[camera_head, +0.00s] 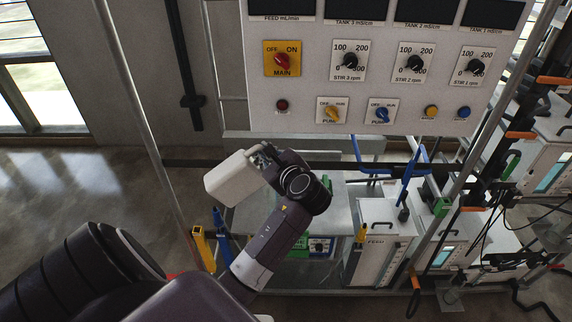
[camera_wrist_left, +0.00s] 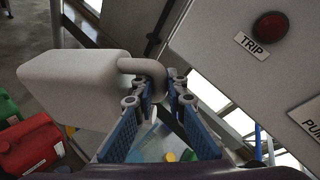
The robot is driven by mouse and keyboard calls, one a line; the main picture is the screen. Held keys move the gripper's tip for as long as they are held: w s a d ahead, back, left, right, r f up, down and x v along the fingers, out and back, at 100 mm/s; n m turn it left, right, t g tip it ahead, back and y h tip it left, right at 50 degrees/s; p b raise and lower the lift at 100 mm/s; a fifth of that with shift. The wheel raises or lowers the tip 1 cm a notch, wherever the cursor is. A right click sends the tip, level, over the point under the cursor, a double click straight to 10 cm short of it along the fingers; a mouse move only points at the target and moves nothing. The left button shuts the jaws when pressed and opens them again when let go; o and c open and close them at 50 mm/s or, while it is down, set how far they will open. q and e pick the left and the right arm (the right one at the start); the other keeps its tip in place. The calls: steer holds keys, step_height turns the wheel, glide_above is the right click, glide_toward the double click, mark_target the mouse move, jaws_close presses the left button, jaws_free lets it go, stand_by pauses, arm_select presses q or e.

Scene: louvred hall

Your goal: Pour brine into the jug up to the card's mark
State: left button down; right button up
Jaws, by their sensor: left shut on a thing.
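My left gripper (camera_head: 262,158) is shut on the handle of a pale grey-white container (camera_head: 228,177), held in the air in front of the panel's lower left. In the left wrist view the container (camera_wrist_left: 72,82) lies left of the fingers (camera_wrist_left: 155,92), its looped handle between them. It looks tilted; its mouth and contents cannot be seen. Below the fingers is a blurred clear, bluish shape (camera_wrist_left: 152,140); I cannot tell if it is the jug. I cannot make out the card or its mark. My right gripper is not in view.
A control panel (camera_head: 365,85) with knobs and switches hangs behind the gripper. A white FEED box (camera_head: 380,243) stands lower right, with frames and cables beyond. A red canister (camera_wrist_left: 30,146) and a green one (camera_wrist_left: 8,107) are at the wrist view's left. Open floor (camera_head: 110,185) lies left.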

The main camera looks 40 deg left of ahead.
mark_target(257, 146)
arm_select(q)
steer(key=shift+r, duration=0.1)
stand_by(0.3)
steer(key=shift+w, duration=0.1)
steer(key=shift+d+f, duration=0.1)
steer(key=shift+f, duration=0.2)
stand_by(0.5)
stand_by(0.4)
steer(key=s+r+n, duration=0.1)
steer(key=s+a+r+n, duration=0.1)
steer(key=shift+r+t, duration=0.4)
steer(key=shift+w, duration=0.1)
steer(key=shift+s+a+r+n+t+h, duration=0.25)
steer(key=shift+s+r+n+t+h, duration=0.2)
steer(key=shift+n, duration=0.45)
